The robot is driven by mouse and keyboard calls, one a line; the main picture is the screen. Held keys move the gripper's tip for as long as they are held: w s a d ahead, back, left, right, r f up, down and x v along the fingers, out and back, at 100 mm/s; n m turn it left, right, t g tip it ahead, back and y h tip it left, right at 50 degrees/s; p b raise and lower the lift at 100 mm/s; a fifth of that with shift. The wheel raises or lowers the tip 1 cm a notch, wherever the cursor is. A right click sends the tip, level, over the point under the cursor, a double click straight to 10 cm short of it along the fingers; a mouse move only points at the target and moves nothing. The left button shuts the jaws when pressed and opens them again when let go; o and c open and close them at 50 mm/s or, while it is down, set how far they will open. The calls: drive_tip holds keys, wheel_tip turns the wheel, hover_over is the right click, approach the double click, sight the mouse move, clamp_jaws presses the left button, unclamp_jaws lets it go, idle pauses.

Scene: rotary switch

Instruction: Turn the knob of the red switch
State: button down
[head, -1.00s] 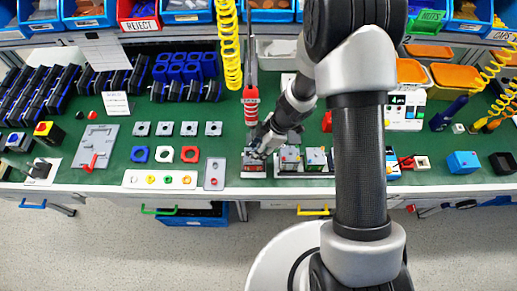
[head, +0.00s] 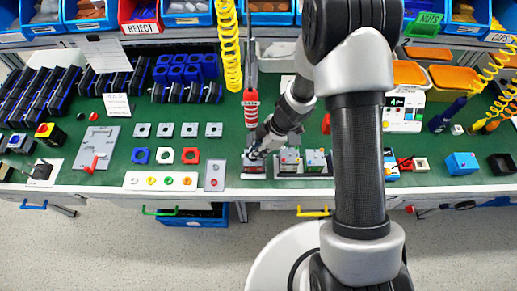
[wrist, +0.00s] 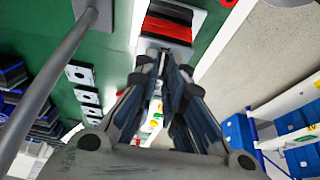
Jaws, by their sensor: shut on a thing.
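The red switch (head: 254,169) is a small block with red and dark parts near the front edge of the green bench. In the wrist view its red body (wrist: 168,29) shows just beyond my fingertips. My gripper (head: 255,153) is directly over the switch, pointing down. In the wrist view my gripper (wrist: 160,62) has its fingers close together, shut on the knob. The knob itself is hidden between the fingers, so its angle cannot be told.
Grey-green boxes (head: 289,160) stand just right of the switch. A grey plate with a red button (head: 214,175) lies to its left. The floor in front is clear.

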drive_tip(key=shift+r+p, duration=0.2)
drive_tip(key=shift+p, duration=0.3)
drive_tip(key=n+p, duration=0.1)
drive_tip(key=p, duration=0.2)
drive_tip(key=n+g+p, duration=0.1)
drive_tip(key=p, duration=0.2)
drive_tip(key=shift+w+r+n+p, duration=0.2)
drive_tip(key=shift+n+p, duration=0.1)
drive_tip(key=shift+n, duration=0.1)
drive_tip(key=n+p, duration=0.1)
drive_tip(key=p, duration=0.1)
drive_tip(key=n+g+p, duration=0.1)
drive_tip(key=shift+w+a+f+n+p, duration=0.15)
drive_tip(key=shift+w+n+p, duration=0.15)
drive_tip(key=shift+p, duration=0.1)
drive_tip(key=shift+w+a+f+n+g+h+p, duration=0.1)
drive_tip(key=shift+n+g+h+p, duration=0.1)
drive_tip(key=shift+n, duration=0.4)
drive_tip(key=shift+w+f+n+g+h+p, duration=0.1)
drive_tip(key=shift+n+g+h, duration=0.1)
drive_tip(key=shift+n, duration=0.4)
drive_tip(key=shift+a+n+g+h, duration=0.1)
drive_tip(key=shift+n+g+h, duration=0.2)
drive_tip(key=shift+n, duration=0.8)
drive_tip(key=c, duration=1.7)
unclamp_jaws()
